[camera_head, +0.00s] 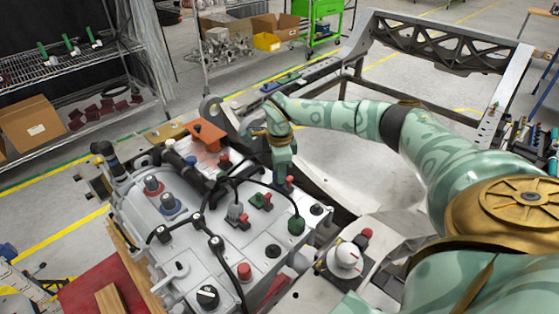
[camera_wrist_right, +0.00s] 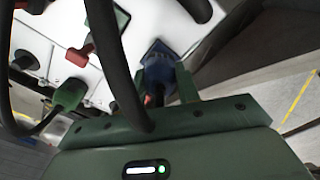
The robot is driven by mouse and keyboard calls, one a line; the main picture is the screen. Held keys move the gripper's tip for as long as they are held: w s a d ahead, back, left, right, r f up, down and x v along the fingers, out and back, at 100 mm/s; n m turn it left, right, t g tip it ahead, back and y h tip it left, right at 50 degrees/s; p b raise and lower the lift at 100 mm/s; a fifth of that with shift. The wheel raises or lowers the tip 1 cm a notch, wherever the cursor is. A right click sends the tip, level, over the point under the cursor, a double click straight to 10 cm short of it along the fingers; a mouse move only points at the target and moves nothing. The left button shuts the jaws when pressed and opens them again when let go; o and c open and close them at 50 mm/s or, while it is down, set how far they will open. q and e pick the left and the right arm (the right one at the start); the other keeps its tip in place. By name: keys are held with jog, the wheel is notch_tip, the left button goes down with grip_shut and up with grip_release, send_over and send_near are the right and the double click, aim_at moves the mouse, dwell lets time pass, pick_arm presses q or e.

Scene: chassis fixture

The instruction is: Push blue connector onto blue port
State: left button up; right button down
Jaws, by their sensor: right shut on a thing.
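My right gripper (camera_head: 283,175) reaches down at the back right edge of the white chassis block (camera_head: 215,262). In the right wrist view its jaws (camera_wrist_right: 164,90) are shut on the blue connector (camera_wrist_right: 160,73), with a dark cable and a bit of red beside it. The connector's far end meets a blue part on the white panel, which looks like the blue port (camera_wrist_right: 154,50). I cannot tell how deep the connector sits. The head view hides the connector behind the gripper. My left gripper is out of view.
A green connector (camera_head: 296,225) and red latches (camera_head: 264,199) stand nearby on the block. A black cable (camera_wrist_right: 110,60) crosses close in front of the right wrist camera. A white dial (camera_head: 347,257) stands to the right of the block.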

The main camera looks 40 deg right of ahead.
jog(key=shift+f, duration=0.45)
jog(key=c, duration=0.9)
grip_release()
jog(key=shift+r, duration=0.2)
notch_tip(320, 180, up, 6)
jog(key=p, duration=0.5)
jog(key=shift+p, duration=0.3)
jog(key=shift+f, duration=0.15)
